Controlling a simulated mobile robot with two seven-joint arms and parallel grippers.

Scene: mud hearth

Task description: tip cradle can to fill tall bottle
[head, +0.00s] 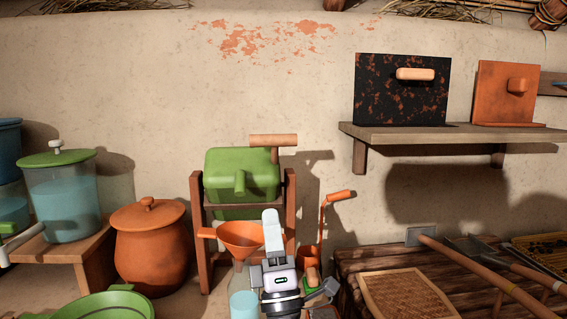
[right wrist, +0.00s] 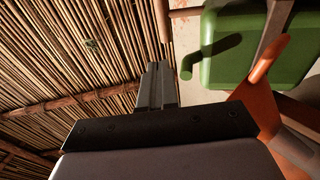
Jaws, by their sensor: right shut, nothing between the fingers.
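The green can (head: 225,168) hangs level in a wooden cradle (head: 290,210), with a wooden handle (head: 273,141) at its upper right and a short green spout facing me. An orange funnel (head: 238,234) stands below it, over a clear bottle (head: 239,277) that my right gripper partly hides. My right gripper (head: 271,217) is shut and empty, in front of the funnel and below the can. In the right wrist view the shut fingers (right wrist: 155,85) are left of the green can (right wrist: 240,48) and the orange funnel (right wrist: 266,78).
A lidded clay pot (head: 150,250) and a clear jar of blue liquid (head: 64,200) stand at left. An orange-handled tool (head: 325,220) stands right of the cradle. A dark wooden bench (head: 360,258) holds a woven mat and long-handled tools. A shelf (head: 450,138) is above.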

